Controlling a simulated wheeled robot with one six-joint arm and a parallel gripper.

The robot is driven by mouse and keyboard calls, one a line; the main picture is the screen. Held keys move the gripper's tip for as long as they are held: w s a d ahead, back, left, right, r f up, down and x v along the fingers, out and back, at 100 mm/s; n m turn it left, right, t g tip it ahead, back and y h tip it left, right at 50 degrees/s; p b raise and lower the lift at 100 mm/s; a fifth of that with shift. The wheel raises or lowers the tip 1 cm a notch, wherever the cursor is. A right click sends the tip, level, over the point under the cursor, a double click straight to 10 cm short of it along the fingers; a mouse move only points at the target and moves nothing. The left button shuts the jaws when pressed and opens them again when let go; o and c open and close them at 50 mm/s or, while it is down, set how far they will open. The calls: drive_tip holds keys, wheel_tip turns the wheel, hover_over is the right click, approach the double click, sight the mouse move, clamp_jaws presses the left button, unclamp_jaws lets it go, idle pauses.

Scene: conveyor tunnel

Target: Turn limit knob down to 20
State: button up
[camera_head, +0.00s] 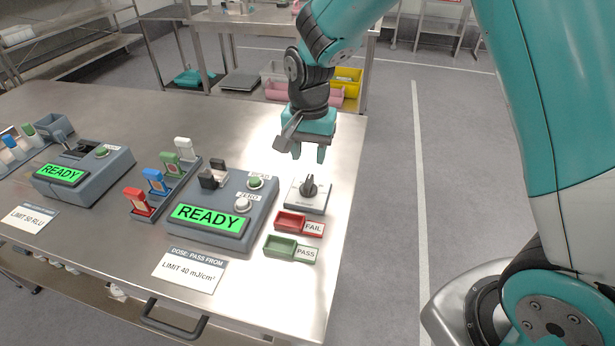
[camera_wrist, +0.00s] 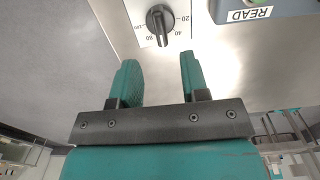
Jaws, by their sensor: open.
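The limit knob (camera_head: 309,186) is a dark knob on a small pale square plate at the table's right side, behind the red and green trays. In the wrist view the knob (camera_wrist: 160,24) is at the top, with printed numbers around it, among them 20 and 40 on its right and 80 below left. The knob's grip is elongated and roughly upright in that view; I cannot tell which end points. My gripper (camera_head: 308,153) is above and behind the knob, pointing down, with its teal fingers (camera_wrist: 158,64) apart and empty. It does not touch the knob.
Left of the knob is a grey READY device (camera_head: 208,218) with buttons. Red FAIL (camera_head: 290,223) and green PASS (camera_head: 284,248) trays lie in front. A rack (camera_head: 160,187) of coloured pieces stands further left. The table's right edge is close to the knob.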

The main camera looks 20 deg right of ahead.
sight(309, 180)
wheel_tip(309, 180, down, 8)
drive_tip(key=shift+r+p, duration=0.1)
drive_tip(key=shift+p, duration=0.25)
clamp_jaws()
